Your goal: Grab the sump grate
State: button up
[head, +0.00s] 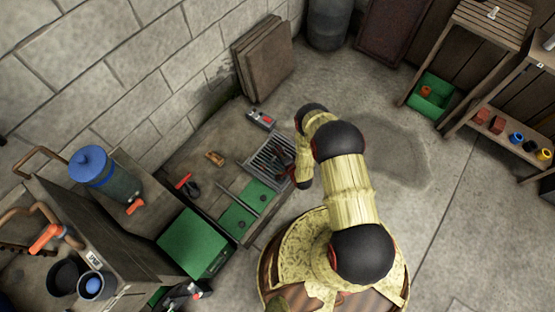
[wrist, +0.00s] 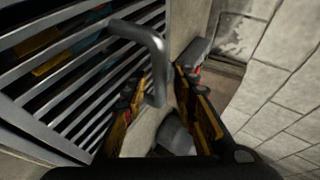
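The sump grate (head: 262,164) is a grey slatted metal panel lying in the low bench by the block wall, partly hidden by my gripper. In the wrist view its slats (wrist: 70,88) fill the left side. A bent grey bar handle (wrist: 150,45) rises from it. My gripper (wrist: 163,78) is open, one finger on each side of the handle's near end. A gap shows on the right side of the handle; contact on the left is unclear. In the head view my gripper (head: 288,163) is over the grate's right side.
A red-and-grey device (head: 260,118) sits behind the grate. Green panels (head: 240,215), a red-handled tool (head: 187,184) and an orange item (head: 214,158) lie nearby. A blue-lidded container (head: 95,175) stands left. Open concrete floor lies right.

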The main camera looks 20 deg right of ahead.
jog(key=c, duration=0.6)
grip_shut()
dwell(0.4)
